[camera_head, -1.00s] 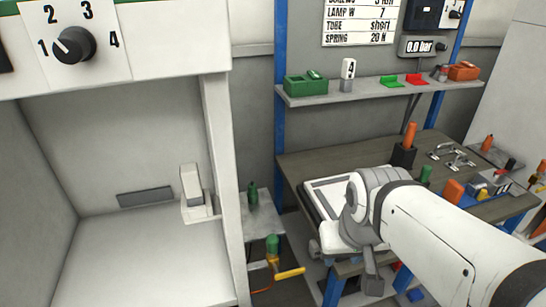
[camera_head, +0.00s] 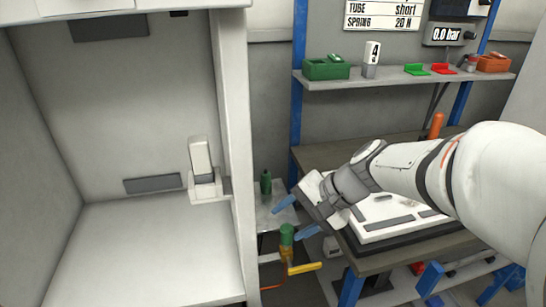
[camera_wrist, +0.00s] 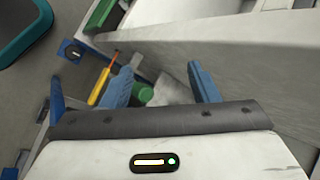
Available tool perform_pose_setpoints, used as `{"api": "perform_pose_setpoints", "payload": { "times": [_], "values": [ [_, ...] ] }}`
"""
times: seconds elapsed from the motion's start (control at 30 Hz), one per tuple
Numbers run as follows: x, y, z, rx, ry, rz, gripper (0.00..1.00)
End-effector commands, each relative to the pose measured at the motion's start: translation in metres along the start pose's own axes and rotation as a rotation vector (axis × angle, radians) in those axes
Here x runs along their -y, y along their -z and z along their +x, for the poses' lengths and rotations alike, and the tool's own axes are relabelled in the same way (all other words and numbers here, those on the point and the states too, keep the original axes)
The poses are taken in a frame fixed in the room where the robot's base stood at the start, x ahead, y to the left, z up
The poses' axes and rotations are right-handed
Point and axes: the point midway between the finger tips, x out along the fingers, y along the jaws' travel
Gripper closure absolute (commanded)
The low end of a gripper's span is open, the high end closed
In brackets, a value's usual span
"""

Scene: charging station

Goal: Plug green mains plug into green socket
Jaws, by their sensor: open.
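My gripper (camera_head: 293,219) is open, its two blue fingers apart and nothing seen held between them. A green cylindrical piece (camera_head: 286,234), possibly the green mains plug or its socket, stands just beside and below the fingers. In the wrist view a green round piece (camera_wrist: 145,94) shows beyond the gap between the fingers (camera_wrist: 161,80), partly hidden by the left finger. A green bottle-shaped object (camera_head: 266,183) stands on a small grey ledge behind the fingers. I cannot tell for certain which green thing is plug and which is socket.
A yellow handle (camera_head: 303,267) sticks out below the green cylinder; it also shows in the wrist view (camera_wrist: 98,87). A white cabinet wall (camera_head: 235,150) stands close on the left. A workbench (camera_head: 400,260) with a white panel lies under my arm.

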Motion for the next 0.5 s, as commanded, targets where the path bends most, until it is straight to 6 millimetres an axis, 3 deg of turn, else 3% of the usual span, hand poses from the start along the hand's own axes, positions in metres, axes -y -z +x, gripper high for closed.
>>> {"api": "perform_pose_setpoints", "payload": {
  "times": [0.03,0.1,0.3,0.5],
  "values": [
    [0.004,0.015,0.033,0.042,0.078,0.084,0.45],
    [0.023,0.033,0.056,0.087,0.193,0.198,0.45],
    [0.065,0.09,0.108,0.183,0.473,0.491,0.45],
    [0.085,0.15,0.146,0.237,0.702,0.761,0.45]
  ]
}}
